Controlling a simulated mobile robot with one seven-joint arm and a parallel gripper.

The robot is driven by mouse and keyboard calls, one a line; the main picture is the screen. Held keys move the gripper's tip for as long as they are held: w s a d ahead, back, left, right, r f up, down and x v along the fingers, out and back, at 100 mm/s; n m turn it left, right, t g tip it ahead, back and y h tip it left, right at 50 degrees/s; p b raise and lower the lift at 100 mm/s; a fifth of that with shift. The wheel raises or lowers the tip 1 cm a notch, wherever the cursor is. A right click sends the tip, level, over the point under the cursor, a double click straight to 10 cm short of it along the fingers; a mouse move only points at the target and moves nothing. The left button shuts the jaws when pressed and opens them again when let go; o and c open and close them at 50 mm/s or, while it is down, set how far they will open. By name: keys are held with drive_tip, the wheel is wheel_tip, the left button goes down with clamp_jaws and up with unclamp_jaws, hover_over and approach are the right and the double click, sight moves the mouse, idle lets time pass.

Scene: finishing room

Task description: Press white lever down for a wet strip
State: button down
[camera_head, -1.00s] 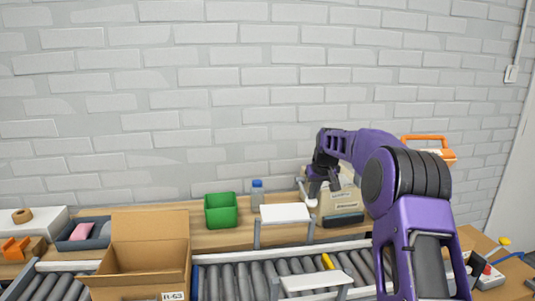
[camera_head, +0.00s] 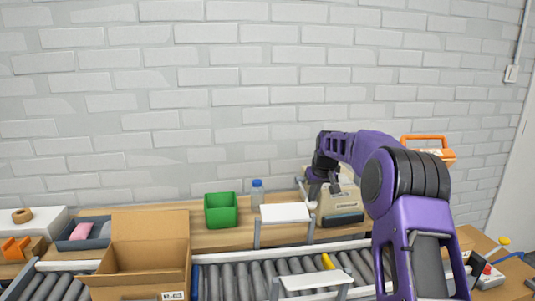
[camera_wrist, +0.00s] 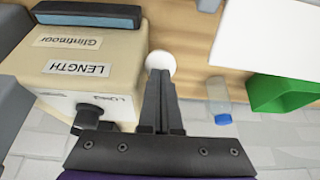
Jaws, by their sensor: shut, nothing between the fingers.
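The beige tape dispenser (camera_head: 342,203) stands on the wooden bench, with a dark blue-topped bar at its front. Its labels "Glintmoor" and "LENGTH" read upside down in the wrist view (camera_wrist: 90,55). The white lever (camera_head: 303,190) sticks out at its left side in the head view. Its round white end (camera_wrist: 160,62) shows in the wrist view, just beyond my fingertips. My gripper (camera_wrist: 158,73) is shut and empty, its tips overlapping the near edge of that end in the picture. I cannot tell whether they touch. My wrist partly hides the dispenser's upper left in the head view.
A white-topped stand (camera_head: 285,213) is left of the dispenser, in front. A blue-capped bottle (camera_head: 257,194) and a green bin (camera_head: 221,211) stand farther left. An open cardboard box (camera_head: 140,282) sits on the roller conveyor (camera_head: 240,281). An orange-handled case (camera_head: 430,150) is behind my arm.

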wheel_tip(320, 180, up, 10)
drive_tip(key=w+p, duration=0.2)
drive_tip(key=p, duration=0.7)
drive_tip(key=shift+w+a, duration=0.15)
drive_tip(key=shift+a, duration=0.05)
idle(0.7)
wheel_tip(320, 180, up, 5)
drive_tip(key=shift+r, duration=0.1)
idle(0.4)
